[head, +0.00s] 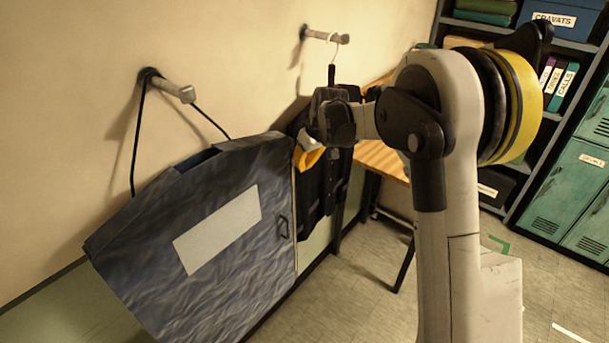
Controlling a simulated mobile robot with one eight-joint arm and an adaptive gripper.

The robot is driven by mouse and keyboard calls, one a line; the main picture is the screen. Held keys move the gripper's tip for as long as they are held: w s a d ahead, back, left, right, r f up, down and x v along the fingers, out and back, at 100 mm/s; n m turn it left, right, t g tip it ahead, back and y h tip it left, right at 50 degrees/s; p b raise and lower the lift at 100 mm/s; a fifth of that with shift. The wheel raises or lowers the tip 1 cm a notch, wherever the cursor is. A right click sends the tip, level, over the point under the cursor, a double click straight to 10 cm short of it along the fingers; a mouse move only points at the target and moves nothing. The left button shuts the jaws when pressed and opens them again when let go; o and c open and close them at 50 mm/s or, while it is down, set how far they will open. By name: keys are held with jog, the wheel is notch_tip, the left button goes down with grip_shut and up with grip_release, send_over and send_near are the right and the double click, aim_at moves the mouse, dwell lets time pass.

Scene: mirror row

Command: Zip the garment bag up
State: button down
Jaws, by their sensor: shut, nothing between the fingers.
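The garment bag (240,270) is dark blue and wrinkled, with a blank pale panel (217,229) on its front. It hangs tilted by a black cord from a wall peg. A pale line runs down its right edge, and a small dark loop (284,222) sits near that edge; I cannot tell if it is the zip pull. My gripper (308,157) is near the bag's upper right corner, in front of a dark garment (325,195). It is shut and empty. Its tips look grey and yellow-orange and are small in view; I cannot tell whether they touch the bag.
Two wall pegs stick out, the left peg (172,87) with the cord and the right peg (327,36) with a hanger. A wooden table (383,158) stands behind my arm. Shelves with binders (563,87) and green lockers (572,205) are at right. Floor is clear below.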

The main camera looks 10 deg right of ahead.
jog(key=shift+w+r+p, duration=0.15)
jog(key=shift+r+p, duration=0.35)
jog(key=shift+r, duration=1.15)
jog(key=shift+a, duration=0.1)
jog(key=c, duration=1.6)
grip_release()
jog(key=shift+o, duration=0.2)
jog(key=v, duration=1.2)
jog(key=s+a+f+m+t+h+b, duration=0.1)
jog(key=s+f+b, duration=0.25)
jog(key=s, duration=0.45)
jog(key=s+a+f+m+b, duration=0.1)
jog(key=s+f+b, duration=0.1)
jog(key=s+b, duration=0.5)
jog(key=s+f+m+t+b, duration=0.2)
jog(key=s+f+b, duration=0.3)
jog(key=s+f, duration=0.9)
jog(key=s+m, duration=0.1)
jog(key=s, duration=0.3)
jog(key=shift+f+h, duration=0.25)
jog(key=shift+h, duration=0.15)
